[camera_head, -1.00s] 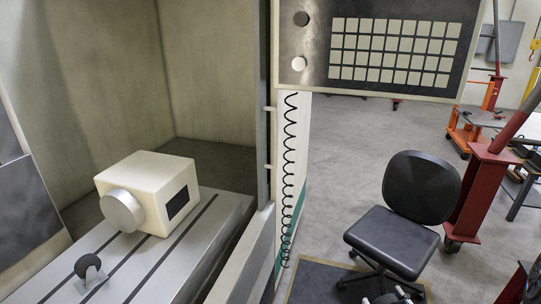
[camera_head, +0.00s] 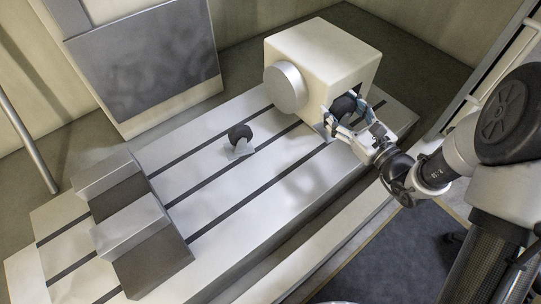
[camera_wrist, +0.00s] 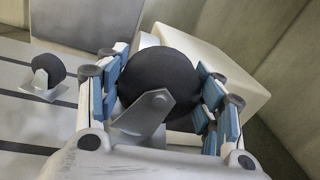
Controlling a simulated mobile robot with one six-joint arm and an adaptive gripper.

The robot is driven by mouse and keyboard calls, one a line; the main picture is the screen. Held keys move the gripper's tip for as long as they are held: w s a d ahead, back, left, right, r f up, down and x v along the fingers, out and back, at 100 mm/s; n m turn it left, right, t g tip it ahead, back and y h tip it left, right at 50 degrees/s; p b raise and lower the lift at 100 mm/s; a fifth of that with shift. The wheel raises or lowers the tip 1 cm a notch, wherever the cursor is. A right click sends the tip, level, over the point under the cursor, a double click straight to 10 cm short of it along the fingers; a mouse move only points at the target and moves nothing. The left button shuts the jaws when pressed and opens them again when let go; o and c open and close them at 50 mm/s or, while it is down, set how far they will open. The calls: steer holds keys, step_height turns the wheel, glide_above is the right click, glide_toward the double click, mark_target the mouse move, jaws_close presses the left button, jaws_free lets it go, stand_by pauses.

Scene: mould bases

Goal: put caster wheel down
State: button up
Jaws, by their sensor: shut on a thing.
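A caster wheel (camera_wrist: 165,82) with a dark round tyre and a grey metal bracket is held between the blue-padded fingers of my gripper (camera_wrist: 160,100). In the head view the held caster wheel (camera_head: 343,106) shows partly, with my gripper (camera_head: 350,120) shut on it over the machine table (camera_head: 235,190), close by the front of the cream housing. The fingers hide part of it, and I cannot tell whether it touches the table. A second caster wheel (camera_head: 240,138) stands upright on the table to the left; it also shows in the wrist view (camera_wrist: 46,74).
A cream box-shaped housing (camera_head: 325,55) with a round grey disc stands right behind my gripper. A grey vise-like block (camera_head: 130,220) sits on the table's left end. The slotted table between the block and the housing is mostly bare.

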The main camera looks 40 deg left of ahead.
steer(key=s+a+r+n+g+y, duration=0.1)
steer(key=s+a+r, duration=0.1)
steer(key=a, duration=0.3)
steer(key=s+a+r+n+g, duration=0.1)
steer(key=a+r+g, duration=0.15)
steer(key=a, duration=0.25)
steer(key=shift+t, duration=0.35)
step_height(320, 180, down, 20)
steer(key=b, duration=0.4)
steer(key=shift+s+a+b, duration=0.1)
steer(key=shift+b, duration=0.3)
steer(key=shift+f, duration=0.1)
steer(key=o, duration=1.4)
steer(key=shift+f, duration=0.1)
steer(key=p+v, duration=0.1)
steer(key=v, duration=1.1)
steer(key=shift+p, duration=0.4)
